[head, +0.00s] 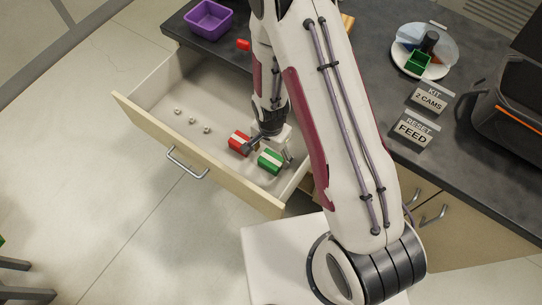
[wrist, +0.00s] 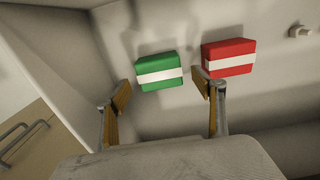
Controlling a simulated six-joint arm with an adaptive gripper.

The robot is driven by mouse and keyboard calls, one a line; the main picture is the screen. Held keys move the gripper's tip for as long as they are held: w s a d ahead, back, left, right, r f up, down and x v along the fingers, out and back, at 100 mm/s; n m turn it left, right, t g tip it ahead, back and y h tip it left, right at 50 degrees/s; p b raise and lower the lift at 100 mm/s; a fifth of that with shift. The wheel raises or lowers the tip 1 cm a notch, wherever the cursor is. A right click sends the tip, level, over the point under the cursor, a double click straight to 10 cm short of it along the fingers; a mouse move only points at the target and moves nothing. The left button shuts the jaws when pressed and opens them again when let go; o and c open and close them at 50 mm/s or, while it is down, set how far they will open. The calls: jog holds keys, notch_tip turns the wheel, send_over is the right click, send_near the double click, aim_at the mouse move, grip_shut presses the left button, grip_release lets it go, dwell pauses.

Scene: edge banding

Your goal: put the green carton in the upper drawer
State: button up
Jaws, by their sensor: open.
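The green carton (head: 270,161) with a white band lies on the floor of the open upper drawer (head: 150,128), near its right end. In the wrist view the green carton (wrist: 161,72) lies just beyond and between my open fingertips. My gripper (head: 270,147) is down inside the drawer, and it also shows in the wrist view (wrist: 164,90) with its two fingers apart and nothing clearly held. Whether a finger touches the carton cannot be told.
A red carton (head: 239,143) lies beside the green one, close to one finger; it also shows in the wrist view (wrist: 229,57). Several small metal nuts (head: 192,121) lie further left in the drawer. A purple bin (head: 208,19) stands on the dark counter.

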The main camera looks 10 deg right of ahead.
notch_tip(320, 180, up, 8)
jog(key=shift+f, duration=0.2)
dwell(0.4)
jog(key=shift+r, duration=0.1)
dwell(0.7)
notch_tip(320, 180, up, 11)
jog(key=n+t, duration=0.1)
jog(key=n, duration=0.1)
send_over(271, 159)
jog(key=d, duration=0.2)
notch_tip(271, 159, up, 11)
jog(key=s+d+n+t, duration=0.2)
jog(key=s+d+r+n+t, duration=0.1)
jog(key=s+d+r+n, duration=0.1)
jog(key=s+r, duration=0.4)
jog(key=s+d+r+n+t, duration=0.1)
jog(key=s+d+r+n, duration=0.1)
jog(key=s+r, duration=0.5)
jog(key=shift+s+d+r+n+t, duration=0.2)
jog(key=shift+d+r+n+t, duration=0.1)
jog(key=shift+n, duration=0.2)
dwell(0.7)
